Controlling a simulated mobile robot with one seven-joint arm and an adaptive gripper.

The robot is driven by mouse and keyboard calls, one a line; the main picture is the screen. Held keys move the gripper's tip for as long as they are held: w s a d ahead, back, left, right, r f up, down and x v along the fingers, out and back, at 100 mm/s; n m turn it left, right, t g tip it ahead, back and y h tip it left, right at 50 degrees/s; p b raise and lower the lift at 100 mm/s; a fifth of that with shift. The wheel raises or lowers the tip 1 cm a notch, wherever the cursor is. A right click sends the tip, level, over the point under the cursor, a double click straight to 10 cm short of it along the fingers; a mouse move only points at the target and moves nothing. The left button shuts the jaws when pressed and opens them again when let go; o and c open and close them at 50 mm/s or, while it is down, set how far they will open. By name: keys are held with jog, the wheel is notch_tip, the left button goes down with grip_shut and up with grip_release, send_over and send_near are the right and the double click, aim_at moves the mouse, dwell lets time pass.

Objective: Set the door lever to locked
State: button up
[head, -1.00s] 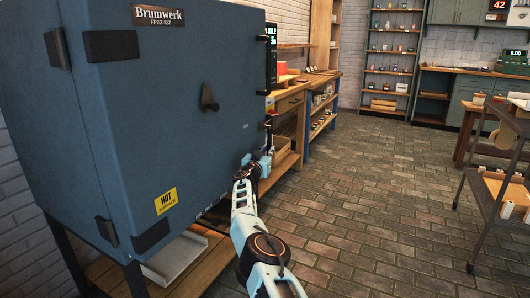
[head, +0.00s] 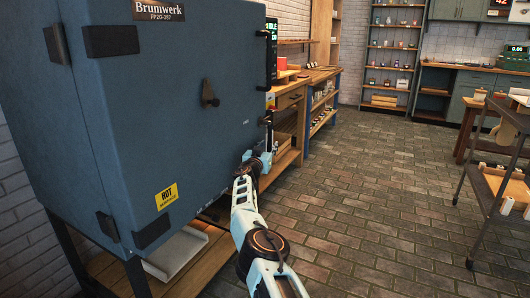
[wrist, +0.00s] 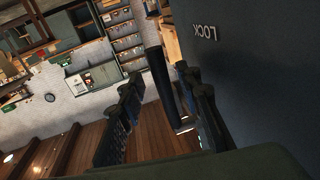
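The blue-grey kiln (head: 150,120) fills the left of the head view with its door shut. A small dark lever (head: 267,119) stands at the door's right edge, beside small lettering. My gripper (head: 264,150) is at the end of my arm, low at that edge. In the wrist view a dark upright bar, seemingly the lever (wrist: 158,75), shows between the two fingers of my gripper (wrist: 162,100). The fingers are spread, with a gap left of the bar; whether the right finger touches it I cannot tell. The word LOCK (wrist: 205,28) is on the door, upside down.
A dark latch-like piece (head: 209,94) sticks out mid-door. A wooden workbench (head: 290,98) stands just beyond the kiln. A trolley (head: 492,195) is at the right. The brick floor (head: 345,195) between them is clear.

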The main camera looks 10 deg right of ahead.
jog(key=shift+v, duration=1.5)
jog(key=shift+s+a+f, duration=0.15)
jog(key=shift+s+a, duration=0.15)
jog(key=shift+s, duration=0.35)
jog(key=v, duration=0.7)
jog(key=shift+s, duration=0.25)
